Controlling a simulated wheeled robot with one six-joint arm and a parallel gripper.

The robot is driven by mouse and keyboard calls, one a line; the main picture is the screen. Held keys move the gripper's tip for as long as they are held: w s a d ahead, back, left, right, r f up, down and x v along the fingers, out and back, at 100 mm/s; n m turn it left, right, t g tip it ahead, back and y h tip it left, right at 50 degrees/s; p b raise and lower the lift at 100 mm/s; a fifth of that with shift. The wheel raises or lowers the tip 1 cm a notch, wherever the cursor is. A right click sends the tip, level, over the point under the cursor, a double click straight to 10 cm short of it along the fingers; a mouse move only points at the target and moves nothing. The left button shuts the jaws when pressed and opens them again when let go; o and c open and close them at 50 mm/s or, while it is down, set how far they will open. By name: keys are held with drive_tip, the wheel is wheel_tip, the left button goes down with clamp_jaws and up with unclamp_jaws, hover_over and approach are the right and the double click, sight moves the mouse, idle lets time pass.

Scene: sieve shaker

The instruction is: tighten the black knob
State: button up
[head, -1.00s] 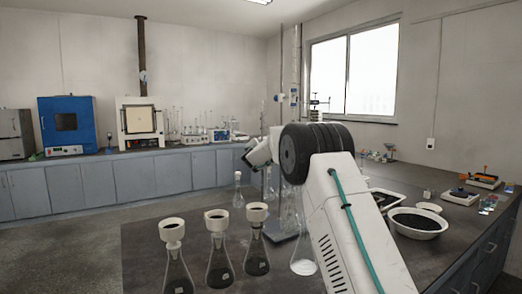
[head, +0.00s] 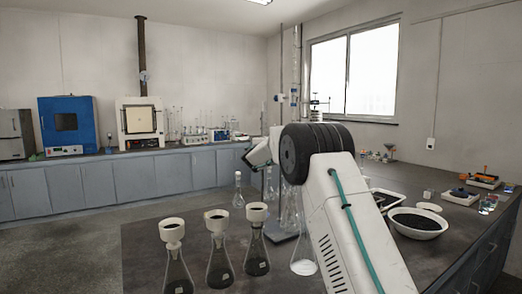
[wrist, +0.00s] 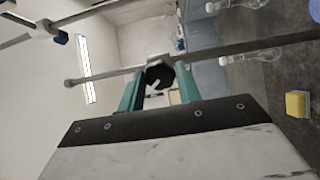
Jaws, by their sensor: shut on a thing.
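The black knob (wrist: 159,75) shows in the wrist view, on a clamp fitting on a long grey rod (wrist: 105,77). The knob has a pale mark on its face. My gripper (wrist: 160,86) has its two green fingers on either side of the knob and is shut on it. In the head view my own arm hides the knob and the fingertips.
Several funnel-topped flasks (head: 219,250) stand at the front left of the dark bench (head: 150,240). A white bowl of dark grains (head: 416,222) is at the right. A yellow block (wrist: 296,104) shows in the wrist view. Glass flasks stand near the rod.

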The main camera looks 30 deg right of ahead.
drive_tip(key=shift+f, duration=0.1)
idle(0.4)
drive_tip(key=o, duration=1)
drive_tip(key=shift+c, duration=0.2)
drive_tip(key=v, duration=0.8)
